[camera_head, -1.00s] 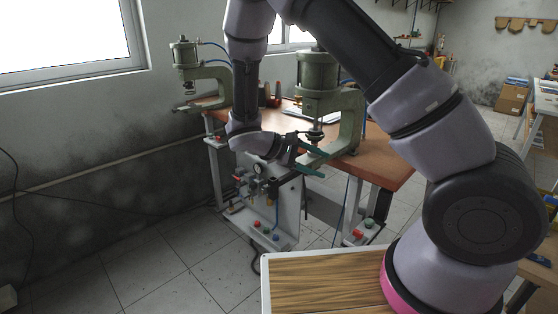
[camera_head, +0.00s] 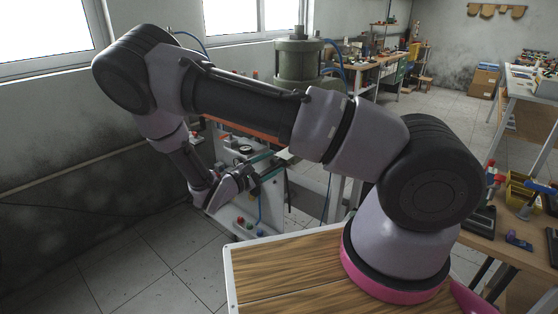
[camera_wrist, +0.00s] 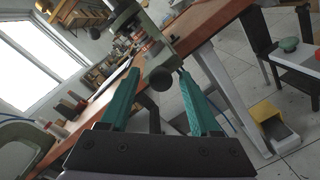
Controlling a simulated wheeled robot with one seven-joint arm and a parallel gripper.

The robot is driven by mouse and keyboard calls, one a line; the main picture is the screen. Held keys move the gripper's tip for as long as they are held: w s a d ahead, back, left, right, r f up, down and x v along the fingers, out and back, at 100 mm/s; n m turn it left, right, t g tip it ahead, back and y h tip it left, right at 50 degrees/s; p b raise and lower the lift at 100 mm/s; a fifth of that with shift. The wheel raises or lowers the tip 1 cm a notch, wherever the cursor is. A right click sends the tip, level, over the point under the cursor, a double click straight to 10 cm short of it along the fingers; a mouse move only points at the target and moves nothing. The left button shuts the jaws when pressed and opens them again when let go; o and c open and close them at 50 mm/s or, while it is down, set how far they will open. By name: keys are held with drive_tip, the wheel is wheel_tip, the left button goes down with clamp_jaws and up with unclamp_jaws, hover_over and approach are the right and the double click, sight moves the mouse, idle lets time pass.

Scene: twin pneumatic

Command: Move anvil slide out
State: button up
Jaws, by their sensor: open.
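The green press (camera_head: 303,62) stands on the orange-brown bench (camera_head: 243,127) beyond my arm in the head view. Its lower part is hidden by my arm. In the wrist view a dark round knob (camera_wrist: 160,78) sits in front of the press (camera_wrist: 126,22), which I take to be the handle of the anvil slide. My gripper (camera_head: 272,163) has its two teal fingers apart, pointing toward the bench's front side. In the wrist view the knob appears in the gap between the fingertips. I cannot tell whether a finger touches it. The slide itself is mostly hidden.
Pneumatic fittings and a gauge (camera_head: 243,150) sit near my gripper, above a pale base with coloured buttons (camera_head: 240,221). Blue hoses run close by. A side table with tools (camera_head: 512,215) stands at the right. The tiled floor at the left is clear.

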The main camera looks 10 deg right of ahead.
sight(279, 157)
drive_tip(key=shift+x, duration=1.95)
clamp_jaws()
drive_tip(key=shift+w+r, duration=0.1)
drive_tip(key=shift+r, duration=0.05)
